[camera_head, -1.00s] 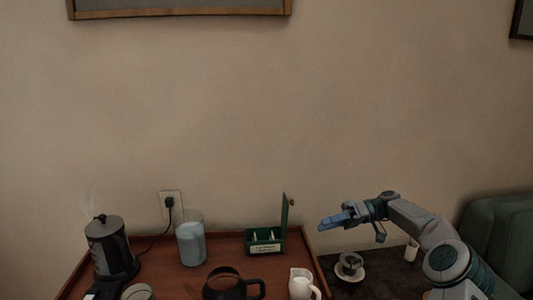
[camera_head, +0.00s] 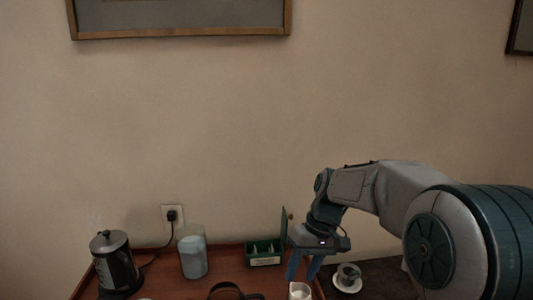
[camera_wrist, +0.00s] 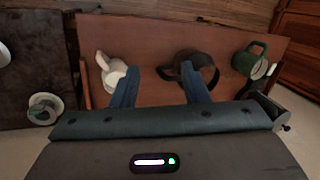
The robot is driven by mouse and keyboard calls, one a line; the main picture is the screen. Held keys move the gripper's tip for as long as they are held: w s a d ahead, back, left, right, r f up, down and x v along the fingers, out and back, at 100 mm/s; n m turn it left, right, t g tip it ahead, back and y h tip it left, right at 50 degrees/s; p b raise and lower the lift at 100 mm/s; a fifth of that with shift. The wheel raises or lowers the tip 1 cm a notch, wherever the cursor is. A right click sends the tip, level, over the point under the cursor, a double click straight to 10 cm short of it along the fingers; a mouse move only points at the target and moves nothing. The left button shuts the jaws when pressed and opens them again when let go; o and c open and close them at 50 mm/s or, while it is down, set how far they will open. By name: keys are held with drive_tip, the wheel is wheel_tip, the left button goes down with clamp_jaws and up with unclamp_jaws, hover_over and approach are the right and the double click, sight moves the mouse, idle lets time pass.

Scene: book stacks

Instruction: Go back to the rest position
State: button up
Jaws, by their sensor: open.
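My gripper (camera_head: 305,268) hangs over the right end of the wooden tray table, with its blue fingers pointing down. The fingers are apart and nothing is between them. In the wrist view my gripper (camera_wrist: 160,85) spans the gap between a white jug (camera_wrist: 114,75) on the left and a dark pot (camera_wrist: 190,70) on the right. The white jug also shows in the head view (camera_head: 299,291), just below the fingertips. I cannot tell whether a finger touches either one.
The tray table (camera_wrist: 150,40) also holds a green mug (camera_wrist: 250,62), a kettle (camera_head: 115,262), a blue-white canister (camera_head: 193,256) and an open green box (camera_head: 263,254). A cup on a saucer (camera_head: 347,278) stands on a dark surface to the right.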

drive_tip(key=s+d+r+m+t+h+p, duration=0.1)
drive_tip(key=s+d+m+t+p, duration=0.1)
drive_tip(key=s, duration=0.6)
drive_tip(key=s+d+r+m+t+h+p, duration=0.1)
drive_tip(key=s+d, duration=0.3)
drive_tip(key=s, duration=0.5)
drive_tip(key=shift+d+r+m+t+h+p, duration=0.3)
drive_tip(key=shift+r+m+t+h+p, duration=0.15)
drive_tip(key=shift+r+t+h, duration=0.25)
drive_tip(key=shift+s+d+f, duration=0.1)
drive_tip(key=shift+s, duration=0.1)
drive_tip(key=shift+c, duration=0.5)
